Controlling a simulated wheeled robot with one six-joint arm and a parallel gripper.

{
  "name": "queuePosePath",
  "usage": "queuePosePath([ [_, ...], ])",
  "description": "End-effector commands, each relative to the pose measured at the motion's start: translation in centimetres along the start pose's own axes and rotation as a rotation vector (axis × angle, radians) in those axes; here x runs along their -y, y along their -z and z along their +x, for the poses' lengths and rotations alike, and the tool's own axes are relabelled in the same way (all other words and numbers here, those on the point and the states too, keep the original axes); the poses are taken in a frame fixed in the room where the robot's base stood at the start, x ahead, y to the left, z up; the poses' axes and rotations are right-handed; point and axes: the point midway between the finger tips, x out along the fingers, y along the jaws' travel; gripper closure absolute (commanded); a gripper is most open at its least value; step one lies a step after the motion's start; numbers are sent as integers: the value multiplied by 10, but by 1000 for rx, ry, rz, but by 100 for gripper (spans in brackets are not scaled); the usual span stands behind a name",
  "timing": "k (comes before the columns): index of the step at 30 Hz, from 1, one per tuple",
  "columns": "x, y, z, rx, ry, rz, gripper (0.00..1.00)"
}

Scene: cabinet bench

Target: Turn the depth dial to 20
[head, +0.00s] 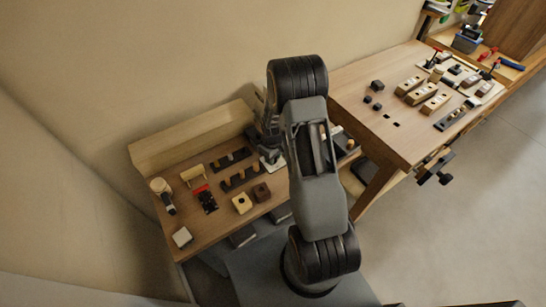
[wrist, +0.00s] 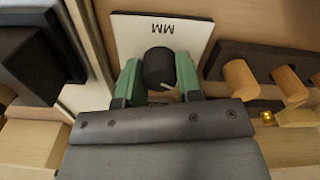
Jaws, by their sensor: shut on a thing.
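The depth dial is a black round knob (wrist: 159,68) with a pale pointer line, on a white plate (wrist: 188,32) marked "MM" in the wrist view. The plate's lettering appears upside down, and the scale numbers are hidden by my gripper. My gripper (wrist: 160,80) is shut on the knob, with one green finger pad on each side of it. The pointer line shows at the knob's lower right in the picture. In the head view my arm covers most of the gripper (head: 271,158), and the dial cannot be made out there.
A dark rack with wooden pegs (wrist: 242,79) stands right of the plate in the wrist view, with a small brass knob (wrist: 267,117) nearby. A black block (wrist: 40,55) is at the left. In the head view, a second bench (head: 350,80) with planes stands at the right.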

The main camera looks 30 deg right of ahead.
Motion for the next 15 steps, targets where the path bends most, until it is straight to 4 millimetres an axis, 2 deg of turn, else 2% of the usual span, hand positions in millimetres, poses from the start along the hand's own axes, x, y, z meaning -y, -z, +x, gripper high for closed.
queuePosePath([
  [8, 0, 0, 1, -1, 0, 56, 91],
  [15, 0, 0, 3, -1, 0, 227, 91],
])
